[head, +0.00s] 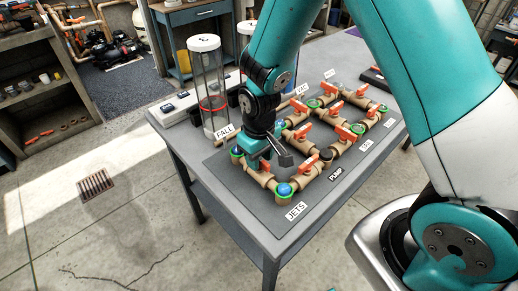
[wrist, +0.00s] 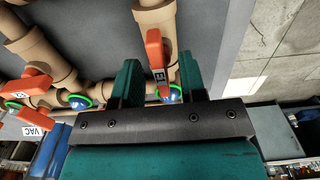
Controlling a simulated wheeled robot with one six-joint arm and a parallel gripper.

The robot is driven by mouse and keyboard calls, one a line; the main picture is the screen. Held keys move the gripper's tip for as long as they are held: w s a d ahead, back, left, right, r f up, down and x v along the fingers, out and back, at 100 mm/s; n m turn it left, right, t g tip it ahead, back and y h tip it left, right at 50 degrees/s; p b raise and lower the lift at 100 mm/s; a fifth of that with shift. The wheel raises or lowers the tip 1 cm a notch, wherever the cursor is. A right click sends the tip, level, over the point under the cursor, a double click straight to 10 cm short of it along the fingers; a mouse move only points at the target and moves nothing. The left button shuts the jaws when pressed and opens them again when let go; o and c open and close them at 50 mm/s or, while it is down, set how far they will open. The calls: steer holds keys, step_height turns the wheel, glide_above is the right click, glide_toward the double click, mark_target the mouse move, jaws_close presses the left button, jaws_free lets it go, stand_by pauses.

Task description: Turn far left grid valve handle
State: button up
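In the head view, a grid of tan pipes (head: 322,163) with several orange valve handles lies on a dark panel. My gripper (head: 270,158) is low over the left end of the grid, by the FALL label (head: 224,131), and partly hides the valve there. In the wrist view, an orange handle (wrist: 155,50) lies lengthwise along a tan pipe (wrist: 157,16). My gripper (wrist: 159,82) has its two teal fingers apart, one on each side of the handle's lower end. Gaps show between fingers and handle. Contact deeper down cannot be told.
A clear cylinder (head: 209,95) with a white cap stands at the table's back left. Neighbouring orange handles (head: 309,162) sit close to my gripper. The JETS label (head: 296,211) is at the panel's front. The grey table (head: 215,190) has bare room at its left front.

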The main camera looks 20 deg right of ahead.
step_height(320, 180, up, 17)
steer(key=b, duration=0.1)
steer(key=shift+r, duration=0.2)
steer(key=shift+s, duration=0.1)
stand_by(0.4)
steer(key=s+a+r+n+y, duration=0.2)
steer(key=s+r, duration=0.1)
steer(key=s, duration=0.6)
steer(key=s+a+r+n+y, duration=0.1)
steer(key=s+a+r+y, duration=0.15)
steer(key=s, duration=0.65)
steer(key=w+d+f+m+h+p, duration=0.2)
steer(key=w+f, duration=0.1)
steer(key=w, duration=0.6)
steer(key=w+d+f+m+h+p, duration=0.1)
steer(key=w+d+f+h+p, duration=0.15)
steer(key=w, duration=0.65)
step_height(320, 180, down, 17)
steer(key=shift+w+f+p, duration=0.1)
steer(key=shift+f+p, duration=0.05)
steer(key=shift+p, duration=0.9)
